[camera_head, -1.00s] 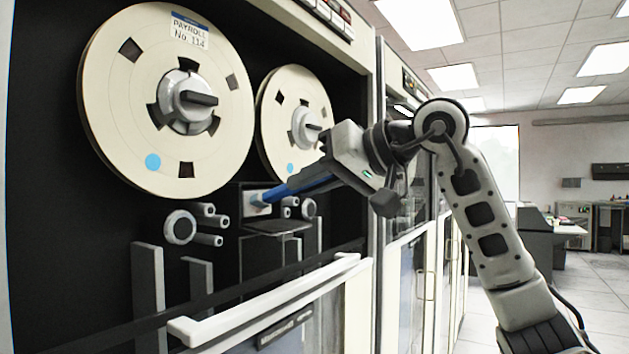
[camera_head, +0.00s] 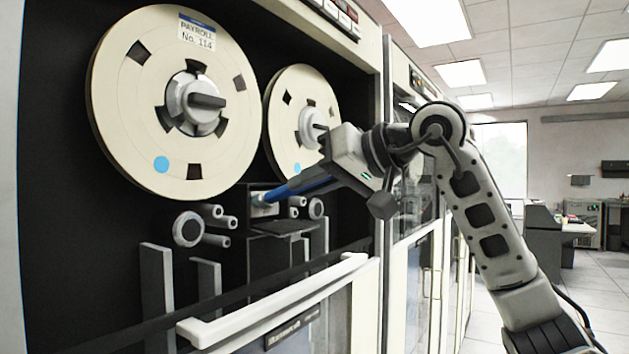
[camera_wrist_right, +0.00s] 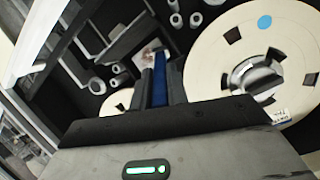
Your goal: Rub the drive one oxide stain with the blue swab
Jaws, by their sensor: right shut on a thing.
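My right gripper (camera_head: 322,180) is shut on the blue swab (camera_head: 290,190), which points left and slightly down into the tape drive. The swab's tip meets or nearly meets a small light plate (camera_head: 256,210) below and between the two reels; contact cannot be told. In the right wrist view the blue swab (camera_wrist_right: 160,88) lies between the dark fingers. Beyond its tip a faint brownish stain (camera_wrist_right: 148,57) shows on the light plate, partly hidden by the swab and fingers. My left gripper is in neither view.
A large cream reel (camera_head: 130,110) labelled PAYROLL No. 114 and a smaller-looking reel (camera_head: 290,90) sit above. Rollers (camera_head: 188,229) flank the plate, with a dark ledge (camera_head: 285,228) just below. A white rail (camera_head: 275,300) crosses the front. Open floor lies at the right.

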